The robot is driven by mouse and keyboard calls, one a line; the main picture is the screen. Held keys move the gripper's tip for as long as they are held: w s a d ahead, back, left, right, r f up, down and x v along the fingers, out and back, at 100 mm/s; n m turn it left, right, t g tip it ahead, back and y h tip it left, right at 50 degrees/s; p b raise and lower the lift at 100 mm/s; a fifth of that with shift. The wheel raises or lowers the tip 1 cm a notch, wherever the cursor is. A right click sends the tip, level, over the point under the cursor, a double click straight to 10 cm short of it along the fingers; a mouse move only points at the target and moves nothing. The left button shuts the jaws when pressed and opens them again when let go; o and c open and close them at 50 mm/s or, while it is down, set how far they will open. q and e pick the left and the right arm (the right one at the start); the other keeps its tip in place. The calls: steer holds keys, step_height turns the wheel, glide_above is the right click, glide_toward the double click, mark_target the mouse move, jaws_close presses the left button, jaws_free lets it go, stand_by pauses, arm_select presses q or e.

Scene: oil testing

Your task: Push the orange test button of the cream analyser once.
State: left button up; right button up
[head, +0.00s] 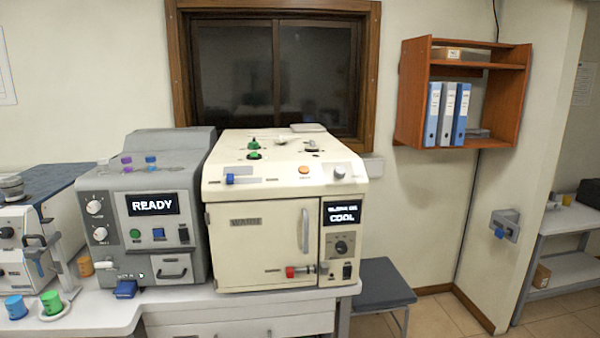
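The cream analyser (262,245) stands on the bench in the middle of the head view, with its front door closed. The orange test button (304,169) is a small round button on its sloped upper panel, between a blue lever (230,179) at the left and a grey knob (339,172) at the right. Its dark display (342,215) reads "COOL" on the lower line; the upper line is too small to read surely. Neither of my grippers shows in the head view.
A grey machine (150,205) reading "READY" stands close on the left. A dark stool (382,284) is right of the bench. A wooden wall shelf (412,95) holds binders. Floor at the right is clear.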

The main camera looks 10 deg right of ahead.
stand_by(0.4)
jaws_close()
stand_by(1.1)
